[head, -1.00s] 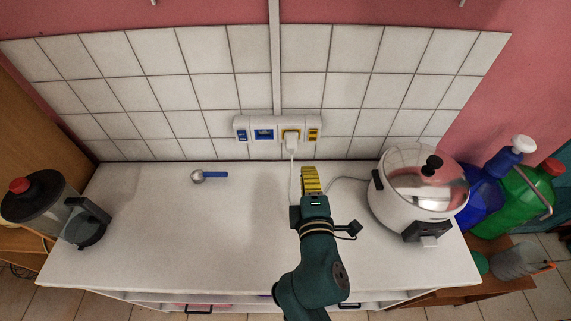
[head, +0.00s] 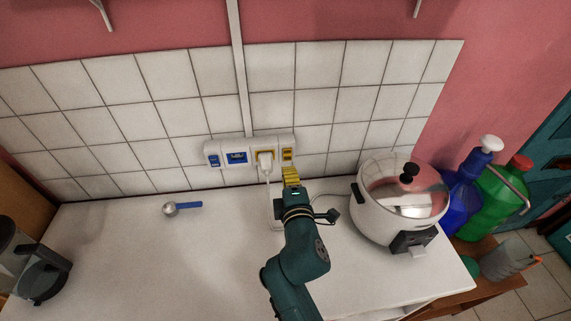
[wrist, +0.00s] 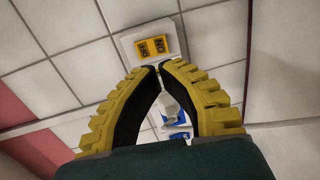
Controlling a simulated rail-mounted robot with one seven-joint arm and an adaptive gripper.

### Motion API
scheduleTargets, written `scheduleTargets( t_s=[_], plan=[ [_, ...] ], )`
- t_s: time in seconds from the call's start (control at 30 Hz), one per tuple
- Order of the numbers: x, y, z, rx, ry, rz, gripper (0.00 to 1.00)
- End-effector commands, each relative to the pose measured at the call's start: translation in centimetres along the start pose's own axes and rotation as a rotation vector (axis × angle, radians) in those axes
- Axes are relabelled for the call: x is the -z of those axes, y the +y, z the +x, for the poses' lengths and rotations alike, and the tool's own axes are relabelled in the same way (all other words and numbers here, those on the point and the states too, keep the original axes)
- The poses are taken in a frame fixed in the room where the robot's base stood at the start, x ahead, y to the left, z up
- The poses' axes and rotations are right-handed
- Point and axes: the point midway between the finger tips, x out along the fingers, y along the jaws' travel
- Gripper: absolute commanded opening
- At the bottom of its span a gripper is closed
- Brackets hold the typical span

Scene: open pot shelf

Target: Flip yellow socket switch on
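The yellow socket switch (head: 287,155) sits at the right end of the white wall panel. In the wrist view the switch (wrist: 155,47) shows the words OFF and ON side by side; which side is pressed in, I cannot tell. My gripper (head: 291,174) is just below the switch in the head view. In the wrist view my gripper (wrist: 159,67) has its yellow, black-lined fingers curved together, tips about meeting, with nothing held. The tips appear just short of the switch; contact is unclear. The yellow socket (head: 265,152) holds a white plug (head: 265,163).
A blue switch (head: 213,160) and blue socket (head: 236,157) share the panel. The plug's cord hangs left of my gripper. A rice cooker (head: 400,205) stands right of my arm. A blue-handled scoop (head: 183,208) lies left; the counter (head: 150,260) is mostly clear.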

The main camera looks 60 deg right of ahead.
Motion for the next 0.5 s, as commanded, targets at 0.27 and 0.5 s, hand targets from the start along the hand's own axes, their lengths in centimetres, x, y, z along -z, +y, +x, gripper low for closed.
scheduleTargets(
  t_s=[0.27,0.5],
  plan=[
    [0.0,-0.1,4.8,-0.002,0.001,0.001,0.0],
    [0.0,0.0,5.5,0.0,0.002,0.0,0.0]
  ],
)
